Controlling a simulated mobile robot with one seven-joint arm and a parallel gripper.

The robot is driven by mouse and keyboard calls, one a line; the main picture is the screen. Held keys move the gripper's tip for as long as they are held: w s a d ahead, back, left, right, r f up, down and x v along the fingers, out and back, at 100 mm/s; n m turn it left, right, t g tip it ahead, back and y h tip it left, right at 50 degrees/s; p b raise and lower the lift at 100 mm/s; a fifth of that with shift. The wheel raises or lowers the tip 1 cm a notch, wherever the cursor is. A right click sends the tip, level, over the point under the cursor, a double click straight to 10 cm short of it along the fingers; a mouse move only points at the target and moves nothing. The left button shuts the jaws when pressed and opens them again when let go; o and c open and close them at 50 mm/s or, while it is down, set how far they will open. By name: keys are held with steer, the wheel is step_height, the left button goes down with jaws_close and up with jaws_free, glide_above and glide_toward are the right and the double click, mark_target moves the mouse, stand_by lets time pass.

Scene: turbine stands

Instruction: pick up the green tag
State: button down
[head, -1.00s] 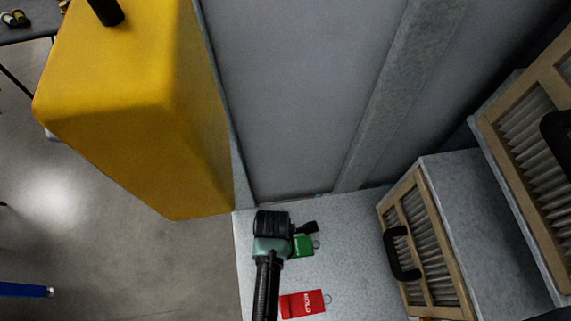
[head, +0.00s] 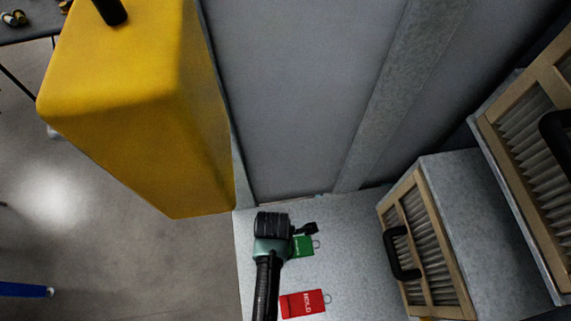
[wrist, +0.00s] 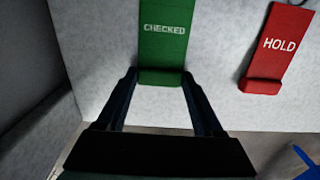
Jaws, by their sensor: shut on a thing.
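The green tag (wrist: 163,42), marked CHECKED, lies on the pale grey surface in the wrist view. It also shows in the head view (head: 303,246), partly hidden behind my gripper, with a small ring at its right end. My gripper (wrist: 161,82) has its two dark fingers on either side of the tag's near raised end and is shut on it. In the head view my gripper (head: 308,231) is low at the tag. I cannot tell any gap between the tag and the surface.
A red tag (head: 302,303) marked HOLD lies close by and also shows in the wrist view (wrist: 272,50). A wood-framed filter with a black handle (head: 402,254) stands to the right. A yellow block (head: 130,110) stands at left, and a grey wall (head: 290,90) rises behind.

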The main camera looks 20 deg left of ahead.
steer(key=shift+r, duration=0.15)
step_height(320, 180, up, 10)
steer(key=shift+b, duration=0.3)
stand_by(0.4)
steer(key=c, duration=0.6)
jaws_free()
jaws_close()
